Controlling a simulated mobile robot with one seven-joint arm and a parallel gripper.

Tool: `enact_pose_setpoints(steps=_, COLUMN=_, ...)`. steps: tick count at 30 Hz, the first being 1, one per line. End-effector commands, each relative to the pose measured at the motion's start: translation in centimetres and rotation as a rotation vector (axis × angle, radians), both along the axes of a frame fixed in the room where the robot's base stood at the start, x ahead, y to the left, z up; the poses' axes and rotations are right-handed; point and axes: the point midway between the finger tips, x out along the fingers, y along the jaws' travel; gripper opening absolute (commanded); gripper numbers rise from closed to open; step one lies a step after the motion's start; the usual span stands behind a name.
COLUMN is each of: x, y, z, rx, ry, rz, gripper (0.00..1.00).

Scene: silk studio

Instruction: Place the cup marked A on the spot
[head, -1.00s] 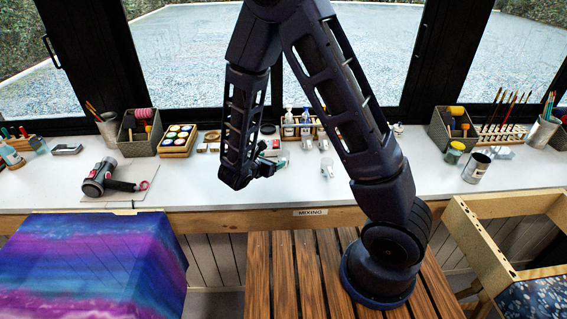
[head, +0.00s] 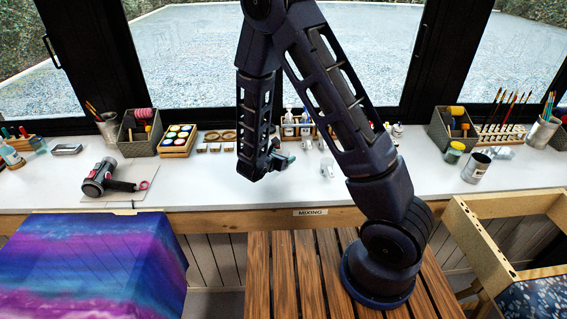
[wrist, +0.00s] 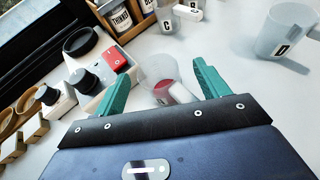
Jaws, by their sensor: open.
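My gripper (wrist: 163,88) has two teal fingers that stand apart. In the head view my gripper (head: 284,160) hangs low over the white worktop. A clear cup (wrist: 157,68) with red in its lower part is between and just beyond the fingertips in the wrist view. I cannot read a letter on it. Two other cups carry letters: a cup marked C (wrist: 168,19) at the top and a cup marked D (wrist: 275,32) at the upper right. One cup (head: 327,168) shows right of my gripper in the head view. I cannot make out the letter A or the spot.
A wooden rack with a thinner bottle (wrist: 121,18) is behind. A hair dryer (head: 100,178) lies at left on the worktop (head: 200,185).

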Motion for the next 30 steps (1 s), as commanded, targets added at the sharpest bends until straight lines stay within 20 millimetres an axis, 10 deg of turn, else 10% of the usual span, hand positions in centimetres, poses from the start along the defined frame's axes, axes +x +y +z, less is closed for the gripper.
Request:
enact_pose_setpoints(steps=3, x=0.0, y=0.0, z=0.0, rx=0.0, ry=0.0, rz=0.0, gripper=0.72)
enact_pose_setpoints(steps=12, x=0.0, y=0.0, z=0.0, rx=0.0, ry=0.0, rz=0.0, gripper=0.2)
enact_pose_setpoints(steps=30, x=0.0, y=0.0, z=3.7, rx=0.004, ry=-0.004, rz=-0.001, gripper=0.2)
